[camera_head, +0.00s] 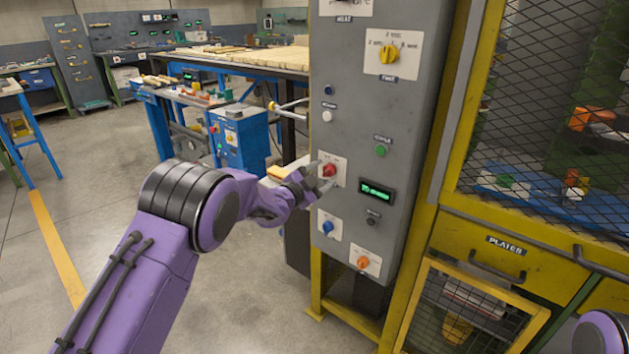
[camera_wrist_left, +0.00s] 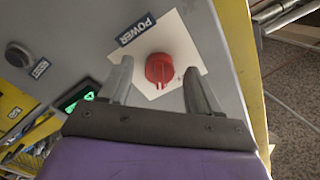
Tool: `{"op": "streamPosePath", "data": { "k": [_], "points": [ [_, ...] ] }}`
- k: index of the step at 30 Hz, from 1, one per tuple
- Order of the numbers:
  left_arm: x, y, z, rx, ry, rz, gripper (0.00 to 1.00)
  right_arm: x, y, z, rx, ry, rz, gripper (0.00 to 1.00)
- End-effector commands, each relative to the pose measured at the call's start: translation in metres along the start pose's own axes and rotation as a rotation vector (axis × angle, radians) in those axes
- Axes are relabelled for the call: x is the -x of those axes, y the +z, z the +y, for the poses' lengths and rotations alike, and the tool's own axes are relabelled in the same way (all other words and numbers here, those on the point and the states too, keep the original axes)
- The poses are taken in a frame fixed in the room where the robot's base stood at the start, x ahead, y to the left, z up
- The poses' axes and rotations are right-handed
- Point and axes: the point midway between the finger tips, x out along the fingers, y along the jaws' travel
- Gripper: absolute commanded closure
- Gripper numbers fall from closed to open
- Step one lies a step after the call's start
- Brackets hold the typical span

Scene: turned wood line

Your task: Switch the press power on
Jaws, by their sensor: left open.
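The red power knob (camera_head: 329,170) sits on a white plate on the front of the grey control panel (camera_head: 345,95). In the left wrist view the red knob (camera_wrist_left: 169,70) lies beside a label reading POWER (camera_wrist_left: 136,30). My left gripper (camera_head: 323,177) is at the knob. In the left wrist view its two fingers (camera_wrist_left: 158,78) are apart, one on each side of the knob, with a gap on both sides. The knob seems nearer the right finger. Whether the fingertips touch the plate I cannot tell. My right gripper is out of view.
Close by on the panel are a green button (camera_head: 380,150), a lit green display (camera_head: 376,190), a blue knob (camera_head: 327,227), an orange knob (camera_head: 362,262) and a yellow knob (camera_head: 389,54). A yellow mesh-fronted frame (camera_head: 447,200) stands at right. Open floor (camera_head: 110,160) lies at left.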

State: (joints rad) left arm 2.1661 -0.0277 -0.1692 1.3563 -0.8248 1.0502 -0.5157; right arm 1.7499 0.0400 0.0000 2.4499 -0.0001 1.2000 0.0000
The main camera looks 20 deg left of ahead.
Motion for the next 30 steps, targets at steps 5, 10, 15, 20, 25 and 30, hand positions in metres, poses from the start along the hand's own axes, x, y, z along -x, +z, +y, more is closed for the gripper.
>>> {"op": "streamPosePath", "data": {
  "k": [5, 10, 15, 20, 25, 30],
  "points": [
    [0.036, 0.001, 0.001, 0.001, 0.000, -0.002, 0.37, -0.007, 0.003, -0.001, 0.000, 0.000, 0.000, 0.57],
    [0.075, 0.001, 0.001, 0.000, -0.001, -0.002, 0.37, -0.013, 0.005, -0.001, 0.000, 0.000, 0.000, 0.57],
    [0.096, 0.001, 0.000, -0.001, -0.001, -0.001, 0.37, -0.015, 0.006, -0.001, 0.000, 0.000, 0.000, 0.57],
    [0.099, 0.000, 0.000, -0.001, 0.000, 0.000, 0.37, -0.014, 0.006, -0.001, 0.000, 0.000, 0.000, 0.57],
    [0.099, 0.000, 0.000, -0.001, 0.000, 0.000, 0.37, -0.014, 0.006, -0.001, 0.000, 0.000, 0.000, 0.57],
    [0.099, 0.000, 0.000, 0.006, 0.000, -0.001, 0.37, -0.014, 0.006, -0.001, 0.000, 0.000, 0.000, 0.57]
  ]
}}
